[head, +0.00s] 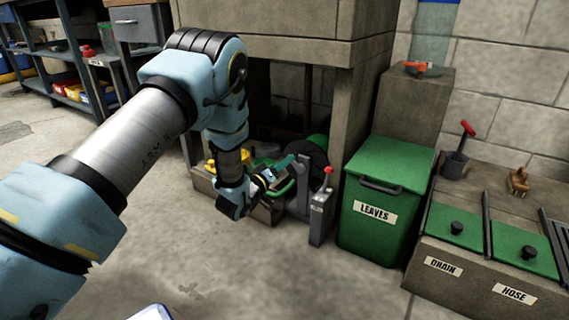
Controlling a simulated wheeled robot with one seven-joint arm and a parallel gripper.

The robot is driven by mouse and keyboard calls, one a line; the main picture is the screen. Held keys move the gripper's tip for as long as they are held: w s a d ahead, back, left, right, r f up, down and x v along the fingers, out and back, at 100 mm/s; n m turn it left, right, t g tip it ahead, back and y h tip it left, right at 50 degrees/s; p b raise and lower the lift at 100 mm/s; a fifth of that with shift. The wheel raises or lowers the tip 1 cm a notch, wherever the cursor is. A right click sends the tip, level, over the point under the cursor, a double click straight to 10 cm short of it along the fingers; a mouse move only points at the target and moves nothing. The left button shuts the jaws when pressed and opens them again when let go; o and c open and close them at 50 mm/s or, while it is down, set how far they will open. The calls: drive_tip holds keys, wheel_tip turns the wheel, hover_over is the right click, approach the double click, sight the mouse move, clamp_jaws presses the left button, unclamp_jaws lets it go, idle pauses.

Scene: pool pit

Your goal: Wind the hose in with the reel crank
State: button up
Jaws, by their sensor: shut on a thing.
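The hose reel (308,164) stands low under the concrete bench in the head view, a dark round drum with a green part (318,143) behind it. My arm reaches down from the left, and my gripper (272,176) is at the reel's left front side. It is shut on the reel crank, but the grip is small and partly hidden by my wrist. A curved green piece, perhaps hose (284,188), shows just below my gripper. How much hose is wound on the drum cannot be told.
A grey post with a red-tipped lever (320,212) stands close right of the reel. Beyond it are a green LEAVES bin (378,215) and a concrete ledge with green DRAIN and HOSE lids (525,252). A low box (265,210) lies beneath my gripper. The front floor is clear.

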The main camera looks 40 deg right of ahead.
clamp_jaws()
drive_tip(key=shift+s+r+m+p, duration=0.25)
drive_tip(key=shift+r+m+p, duration=0.15)
drive_tip(key=shift+m+p, duration=0.45)
drive_tip(key=s+d+f+m+p, duration=0.1)
drive_tip(key=s+f+m+p, duration=0.1)
drive_tip(key=m, duration=1.1)
drive_tip(key=s+d+f+m+t+p, duration=0.1)
drive_tip(key=s+m+p, duration=0.4)
drive_tip(key=m, duration=0.9)
drive_tip(key=shift+s+f, duration=0.4)
drive_tip(key=shift+f, duration=0.25)
drive_tip(key=shift+m, duration=0.45)
